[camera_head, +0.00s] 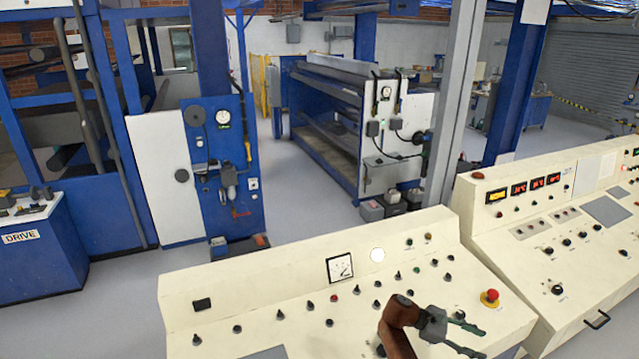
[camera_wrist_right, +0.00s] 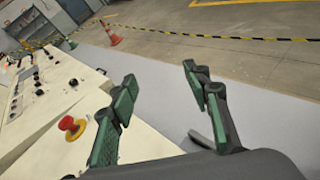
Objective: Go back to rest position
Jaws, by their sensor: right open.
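My right gripper (camera_head: 474,342) is in the head view at the bottom, over the front right part of the cream control console (camera_head: 235,285). Its fingers point to the right and are spread apart with nothing between them. The right wrist view also shows the open, empty gripper (camera_wrist_right: 158,82), with green pads on its dark fingers. My left gripper is not in view.
A red mushroom button (camera_head: 490,296) stands on the console beyond my right gripper; it also shows in the wrist view (camera_wrist_right: 72,127), left of the fingers. A second console (camera_head: 545,235) adjoins at the right. Blue machines (camera_head: 325,120) stand behind, with grey floor between.

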